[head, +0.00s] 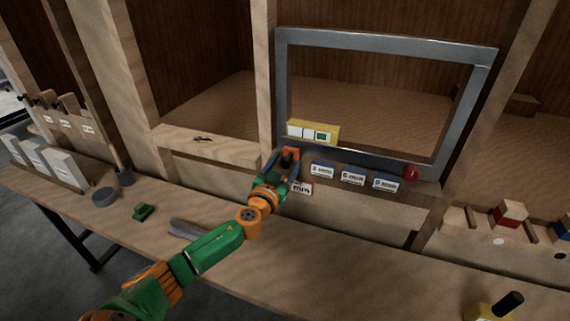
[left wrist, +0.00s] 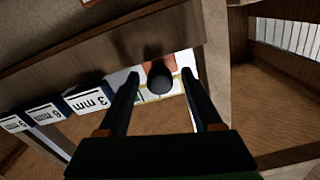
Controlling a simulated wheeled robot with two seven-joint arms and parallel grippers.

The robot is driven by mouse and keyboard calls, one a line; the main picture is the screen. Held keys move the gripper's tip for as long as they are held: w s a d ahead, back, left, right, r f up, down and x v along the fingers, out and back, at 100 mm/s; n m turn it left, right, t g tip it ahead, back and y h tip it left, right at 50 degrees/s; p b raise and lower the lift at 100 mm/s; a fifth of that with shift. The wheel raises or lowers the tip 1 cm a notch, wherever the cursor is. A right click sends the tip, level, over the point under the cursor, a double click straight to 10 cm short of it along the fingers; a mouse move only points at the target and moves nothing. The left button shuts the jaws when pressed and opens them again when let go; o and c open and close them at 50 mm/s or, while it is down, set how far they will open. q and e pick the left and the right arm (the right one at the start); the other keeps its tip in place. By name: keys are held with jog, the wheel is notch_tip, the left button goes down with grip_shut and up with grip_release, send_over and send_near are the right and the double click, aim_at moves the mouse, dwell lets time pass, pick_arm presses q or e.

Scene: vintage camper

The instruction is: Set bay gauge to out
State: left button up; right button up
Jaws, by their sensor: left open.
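A dark rounded knob (head: 288,154) on an orange-brown base sits at the lower left corner of a grey metal frame (head: 385,42). I cannot tell for certain whether this is the bay gauge, and no "out" mark is readable. My left gripper (head: 287,168) is open at the knob. In the left wrist view the knob (left wrist: 160,80) shows between the two dark fingers of the gripper (left wrist: 160,74), with gaps on both sides. A yellow block (head: 331,132) with white squares and one green square sits just above, on the frame's lower edge. My right gripper is out of view.
Blue-topped millimetre labels (head: 352,177) line the ledge right of the knob, near a red knob (head: 411,172). A yellow block with a black handle (head: 509,303) is at the lower right. White boxes (head: 64,168) stand at left. The bench front is mostly clear.

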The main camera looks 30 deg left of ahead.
pick_arm(q)
grip_shut()
dwell(1.3)
